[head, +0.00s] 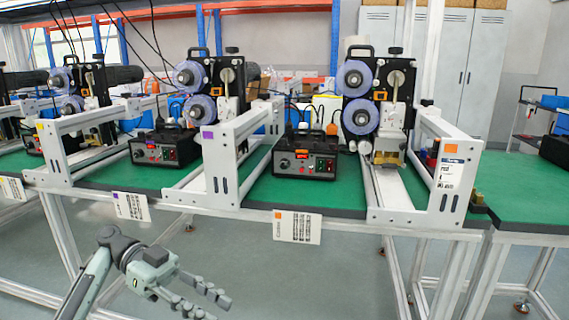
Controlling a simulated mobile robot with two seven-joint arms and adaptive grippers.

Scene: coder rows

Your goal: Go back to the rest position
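My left gripper (218,307) is low in the head view, left of the middle, on a grey-green arm that comes in from the bottom left. My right gripper is not in view.
Coder machines with blue-ringed rollers (360,98) stand in white frames (448,180) along the green bench. Black control boxes (306,155) sit between them. Label cards (297,227) hang at the front edge. The grey floor (330,285) before the bench is clear.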

